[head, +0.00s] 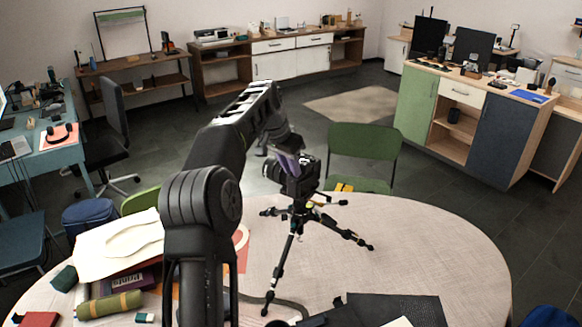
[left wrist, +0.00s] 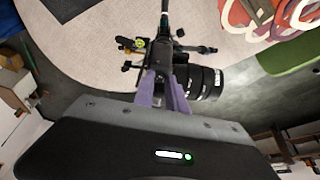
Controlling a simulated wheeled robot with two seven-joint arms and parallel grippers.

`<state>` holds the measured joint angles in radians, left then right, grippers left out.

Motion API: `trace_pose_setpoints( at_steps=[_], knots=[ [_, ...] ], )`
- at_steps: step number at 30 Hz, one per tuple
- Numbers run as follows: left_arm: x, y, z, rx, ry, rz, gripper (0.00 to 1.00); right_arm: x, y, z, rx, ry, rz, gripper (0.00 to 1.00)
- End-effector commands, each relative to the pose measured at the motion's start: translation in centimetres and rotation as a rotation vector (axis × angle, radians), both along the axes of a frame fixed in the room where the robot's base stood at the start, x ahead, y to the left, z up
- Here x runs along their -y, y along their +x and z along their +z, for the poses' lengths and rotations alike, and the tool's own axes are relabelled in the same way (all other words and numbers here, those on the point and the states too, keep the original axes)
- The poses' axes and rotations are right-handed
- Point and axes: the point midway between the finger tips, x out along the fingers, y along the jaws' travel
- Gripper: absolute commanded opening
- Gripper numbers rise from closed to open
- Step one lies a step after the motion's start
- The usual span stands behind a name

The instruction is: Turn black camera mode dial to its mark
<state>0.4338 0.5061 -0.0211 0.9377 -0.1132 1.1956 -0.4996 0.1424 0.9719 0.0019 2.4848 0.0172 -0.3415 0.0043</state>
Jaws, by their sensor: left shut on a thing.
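The black camera (head: 304,184) with its lens stands on a black tripod (head: 290,255) on the round table. In the left wrist view the lens (left wrist: 208,82) points right and the tripod (left wrist: 166,28) extends toward the top edge. My left gripper (head: 292,166) reaches over the camera's top. Its purple fingers (left wrist: 165,98) are close together at the camera, shut on the mode dial. The dial and its mark are hidden behind the fingers and too small to make out. My right gripper is in neither view.
The pale round table (head: 430,240) has clear room right of the tripod. Papers (head: 110,245), a green roll (head: 108,307) and small items lie at its left. A dark mat (head: 400,308) lies at the front. A green chair (head: 362,145) stands behind the camera.

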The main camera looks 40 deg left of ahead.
Motion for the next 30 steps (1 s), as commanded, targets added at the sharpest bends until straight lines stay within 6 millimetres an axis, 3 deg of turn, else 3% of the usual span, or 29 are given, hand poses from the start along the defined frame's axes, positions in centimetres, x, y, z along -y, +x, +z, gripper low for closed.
trace_pose_setpoints(
  at_steps=[8,20,29,30],
  knots=[
    [0.05,0.02,0.03,0.0,0.0,0.01,0.0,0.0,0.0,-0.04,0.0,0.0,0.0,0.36],
    [0.4,0.09,0.08,-0.002,0.002,0.328,0.0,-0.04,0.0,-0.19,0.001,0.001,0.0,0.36],
    [0.33,0.09,0.07,-0.001,0.001,0.355,0.0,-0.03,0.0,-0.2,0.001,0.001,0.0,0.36],
    [0.32,0.09,0.07,-0.001,0.001,0.355,0.17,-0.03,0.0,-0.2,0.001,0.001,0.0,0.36]
  ],
)
